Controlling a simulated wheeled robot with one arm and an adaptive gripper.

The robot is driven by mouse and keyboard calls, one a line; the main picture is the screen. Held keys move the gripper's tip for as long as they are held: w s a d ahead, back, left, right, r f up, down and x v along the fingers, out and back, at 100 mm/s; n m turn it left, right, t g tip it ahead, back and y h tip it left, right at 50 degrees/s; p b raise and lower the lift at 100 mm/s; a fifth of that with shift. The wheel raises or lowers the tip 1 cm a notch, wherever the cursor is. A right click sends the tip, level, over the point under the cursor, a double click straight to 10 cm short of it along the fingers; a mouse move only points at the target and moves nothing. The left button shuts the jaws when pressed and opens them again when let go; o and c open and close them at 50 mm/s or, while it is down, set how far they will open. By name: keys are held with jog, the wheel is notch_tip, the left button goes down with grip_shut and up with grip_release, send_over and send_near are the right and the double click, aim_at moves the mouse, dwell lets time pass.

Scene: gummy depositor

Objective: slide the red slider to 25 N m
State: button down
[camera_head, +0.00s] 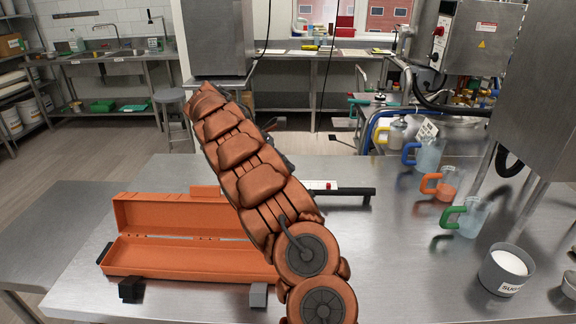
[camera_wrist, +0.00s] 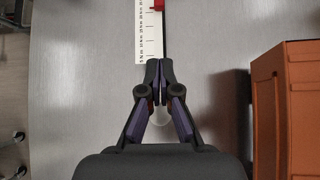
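The red slider (camera_wrist: 158,4) is at the top edge of the wrist view, partly cut off, beside a white scale plate (camera_wrist: 148,32) with dark marks. In the head view the red slider (camera_head: 329,185) shows small on the white scale plate (camera_head: 316,184), right of my arm. The scale's numbers are too small to read. My gripper (camera_wrist: 160,66) has its fingertips together at the near end of the plate, apart from the slider, with nothing seen held. In the head view my arm hides the gripper and part of the scale.
An open orange case (camera_head: 180,255) lies at the left on the steel table (camera_head: 420,270). A black bar (camera_head: 356,192) extends right of the scale. Jugs with orange (camera_head: 440,184), blue (camera_head: 424,156) and green (camera_head: 468,216) handles and a sugar pot (camera_head: 503,270) stand at right.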

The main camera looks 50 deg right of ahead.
aim_at(328, 184)
jog(key=p+x, duration=0.1)
jog(key=x, duration=0.7)
jog(key=shift+s+d+r+p, duration=0.1)
jog(key=shift+s+r+p, duration=0.05)
jog(key=shift+s+p, duration=0.2)
jog(key=shift+s+d+r+p, duration=0.1)
jog(key=shift+s+d+p, duration=0.3)
jog(key=shift+s+d, duration=0.7)
jog(key=shift+s, duration=0.15)
jog(key=shift+s+d+f+p, duration=0.2)
jog(key=shift+s+d+p, duration=0.25)
jog(key=shift+s+d, duration=0.4)
jog(key=shift+s+a, duration=0.1)
